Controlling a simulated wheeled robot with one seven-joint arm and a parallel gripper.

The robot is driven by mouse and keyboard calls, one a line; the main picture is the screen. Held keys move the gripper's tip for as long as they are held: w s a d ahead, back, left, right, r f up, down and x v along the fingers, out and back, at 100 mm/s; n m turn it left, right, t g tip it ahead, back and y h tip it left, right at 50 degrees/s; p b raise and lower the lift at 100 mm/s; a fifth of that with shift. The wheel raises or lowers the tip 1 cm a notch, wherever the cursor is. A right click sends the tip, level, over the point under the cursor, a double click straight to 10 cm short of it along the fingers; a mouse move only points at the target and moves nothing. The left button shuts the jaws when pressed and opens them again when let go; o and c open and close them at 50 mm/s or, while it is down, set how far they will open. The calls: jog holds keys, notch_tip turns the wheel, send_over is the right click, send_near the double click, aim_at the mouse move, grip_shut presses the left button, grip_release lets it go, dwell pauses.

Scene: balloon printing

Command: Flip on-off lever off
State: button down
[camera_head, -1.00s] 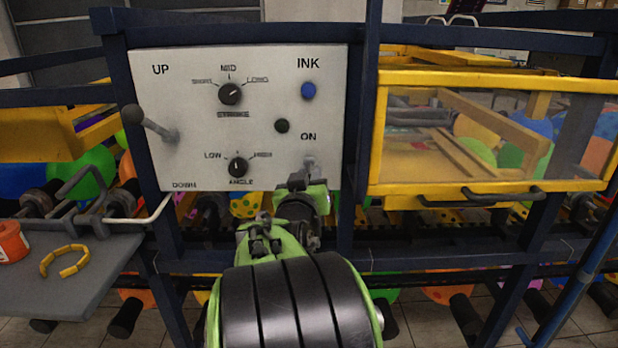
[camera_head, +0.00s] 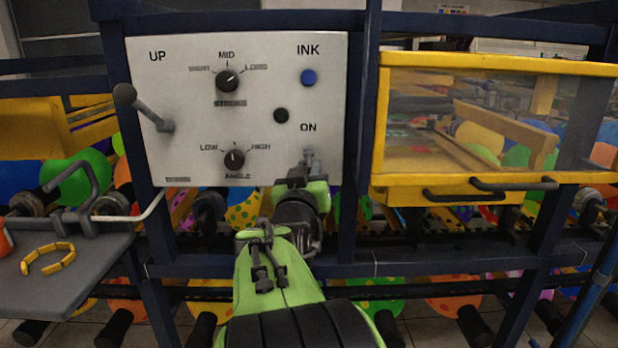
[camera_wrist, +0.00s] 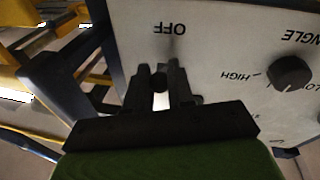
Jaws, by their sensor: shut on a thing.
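The white control panel (camera_head: 190,110) stands ahead of me with the "ON" label at its lower right. The small grey on-off lever (camera_head: 308,155) is just below that label, partly hidden by my gripper (camera_head: 311,168). In the wrist view my gripper (camera_wrist: 161,82) has its two dark fingers on either side of a small dark knob (camera_wrist: 160,74), shut on the lever. The "OFF" label reads upside down just beyond the fingertips there. I cannot tell exactly which way the lever points.
Stroke knob (camera_head: 227,81), angle knob (camera_head: 234,160), blue ink button (camera_head: 308,77), dark button (camera_head: 281,115) and a large up-down lever (camera_head: 145,108) share the panel. A yellow-framed clear guard (camera_head: 480,130) is at right. A grey side table (camera_head: 75,290) is at left.

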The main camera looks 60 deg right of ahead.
jog(key=c, duration=1)
grip_release()
jog(key=shift+c, duration=0.2)
jog(key=b+v, duration=0.1)
jog(key=v, duration=1.4)
jog(key=shift+a, duration=0.35)
jog(key=shift+s, duration=0.1)
